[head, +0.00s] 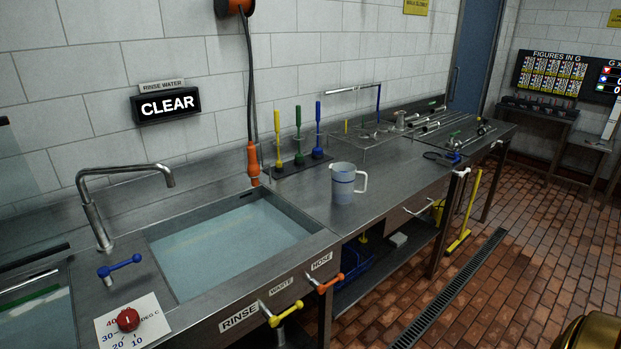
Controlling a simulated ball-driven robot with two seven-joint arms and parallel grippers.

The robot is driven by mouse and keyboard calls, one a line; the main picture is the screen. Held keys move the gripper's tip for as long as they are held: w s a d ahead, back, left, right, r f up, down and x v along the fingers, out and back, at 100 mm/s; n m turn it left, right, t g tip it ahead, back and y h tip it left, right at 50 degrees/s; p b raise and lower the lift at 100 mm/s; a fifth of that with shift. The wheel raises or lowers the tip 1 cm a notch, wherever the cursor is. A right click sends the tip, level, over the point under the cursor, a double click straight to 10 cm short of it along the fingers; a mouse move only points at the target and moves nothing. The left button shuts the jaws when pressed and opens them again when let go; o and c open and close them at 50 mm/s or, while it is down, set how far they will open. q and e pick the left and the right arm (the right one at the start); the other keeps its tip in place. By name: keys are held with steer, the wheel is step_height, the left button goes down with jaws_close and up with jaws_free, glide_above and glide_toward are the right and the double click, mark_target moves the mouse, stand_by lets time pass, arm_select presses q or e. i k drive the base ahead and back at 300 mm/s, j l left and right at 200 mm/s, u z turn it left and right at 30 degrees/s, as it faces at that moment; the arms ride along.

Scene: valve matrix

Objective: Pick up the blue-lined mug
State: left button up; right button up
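The mug (343,185) stands upright on the steel counter, just right of the rinse sink. It is pale and translucent with blue bands around its body, and its handle points to the right. Its inside is mostly hidden from this angle. Neither of my grippers shows in the head view. Nothing touches the mug.
The water-filled rinse sink (235,243) lies left of the mug. A rack of yellow, green and blue brushes (299,160) stands behind it. Orange (330,283) and yellow (287,314) valve handles stick out in front. The counter around the mug is clear.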

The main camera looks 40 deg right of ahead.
mark_target(349, 184)
steer(key=i+l+u, duration=0.1)
steer(key=l+u, duration=0.25)
steer(key=l, duration=1.05)
steer(key=l+u, duration=0.35)
steer(key=l, duration=1)
steer(key=k, duration=0.05)
